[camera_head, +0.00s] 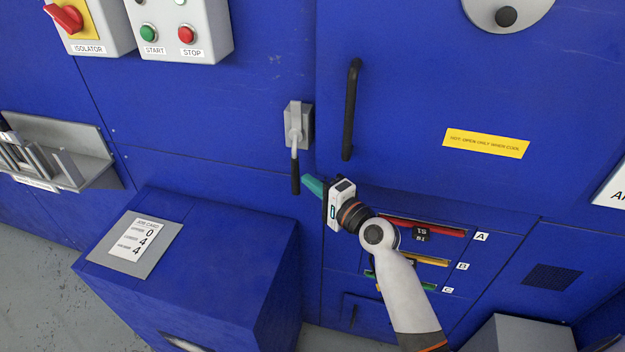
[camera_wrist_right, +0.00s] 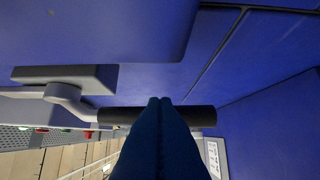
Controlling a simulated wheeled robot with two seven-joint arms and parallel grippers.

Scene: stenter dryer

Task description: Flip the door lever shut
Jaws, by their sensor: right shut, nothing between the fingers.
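The door lever (camera_head: 296,148) has a grey bracket on the blue panel, left of the door's edge. Its arm hangs down and ends in a black grip (camera_head: 295,183). In the right wrist view the lever's grey bracket (camera_wrist_right: 75,76) is at the left and its black grip (camera_wrist_right: 193,116) runs across behind my fingertips. My right gripper (camera_head: 306,181) has teal fingers, shut and empty, pointing left just right of the black grip. They also show in the right wrist view (camera_wrist_right: 160,103). I cannot tell whether they touch the grip. My left gripper is out of view.
A black door handle (camera_head: 350,110) stands above my right gripper. Red, yellow and green slots (camera_head: 425,228) are partly behind my right arm. A blue cabinet (camera_head: 225,265) with a job card (camera_head: 133,240) juts out at lower left. Control boxes (camera_head: 180,25) hang at upper left.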

